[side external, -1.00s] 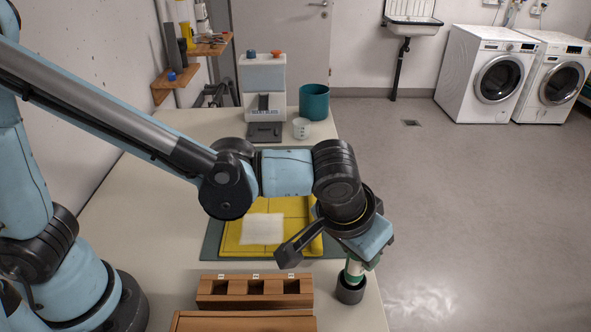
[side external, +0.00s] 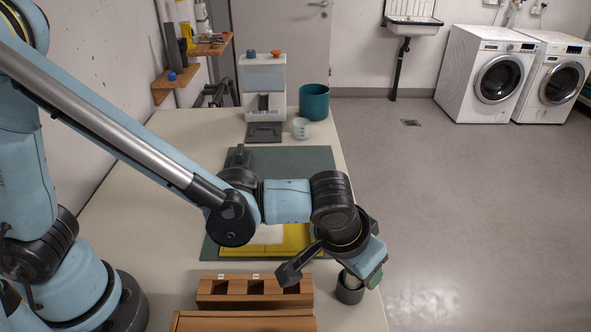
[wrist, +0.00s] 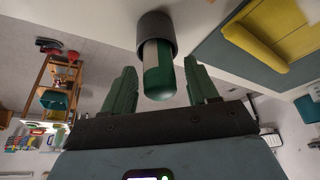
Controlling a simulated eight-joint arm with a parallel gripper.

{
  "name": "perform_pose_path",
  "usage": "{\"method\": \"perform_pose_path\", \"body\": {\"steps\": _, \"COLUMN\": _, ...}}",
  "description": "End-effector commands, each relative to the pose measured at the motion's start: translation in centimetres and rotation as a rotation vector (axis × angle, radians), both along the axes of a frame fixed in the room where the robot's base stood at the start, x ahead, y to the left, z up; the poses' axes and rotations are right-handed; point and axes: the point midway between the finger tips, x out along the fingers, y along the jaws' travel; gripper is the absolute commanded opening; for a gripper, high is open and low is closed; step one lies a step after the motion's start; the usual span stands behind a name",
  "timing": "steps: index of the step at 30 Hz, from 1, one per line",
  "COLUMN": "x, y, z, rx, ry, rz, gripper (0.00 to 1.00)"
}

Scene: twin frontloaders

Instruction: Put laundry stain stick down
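The laundry stain stick (wrist: 158,84), green with a pale band, stands in a dark round cup (wrist: 156,30) in the wrist view. Its green end points toward my gripper (wrist: 160,66). The two green fingers are open on either side, with a visible gap between each finger and the stick. In the side view the cup (side external: 349,295) stands near the table's right front edge. My gripper (side external: 362,278) is tilted just above and beside it. The stick is mostly hidden there by the gripper.
A wooden slotted block (side external: 255,299) is left of the cup. Behind it a yellow cloth (side external: 290,240) lies on a grey-green mat (side external: 300,160). A dispenser (side external: 262,85), teal bin (side external: 314,101) and white cup (side external: 301,128) stand at the back.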

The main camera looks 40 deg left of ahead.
Motion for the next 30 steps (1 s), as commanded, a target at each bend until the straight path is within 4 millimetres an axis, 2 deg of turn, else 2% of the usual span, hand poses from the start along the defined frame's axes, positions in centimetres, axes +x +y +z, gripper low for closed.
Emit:
{"method": "perform_pose_path", "body": {"steps": 6, "x": 0.0, "y": 0.0, "z": 0.1, "rx": 0.0, "ry": 0.0, "rz": 0.0, "gripper": 0.59}}
{"method": "perform_pose_path", "body": {"steps": 11, "x": -0.3, "y": 0.0, "z": 1.1, "rx": 0.0, "ry": 0.0, "rz": -0.001, "gripper": 0.59}}
{"method": "perform_pose_path", "body": {"steps": 30, "x": -4.0, "y": 0.5, "z": 10.0, "rx": 0.0, "ry": 0.0, "rz": -0.001, "gripper": 0.59}}
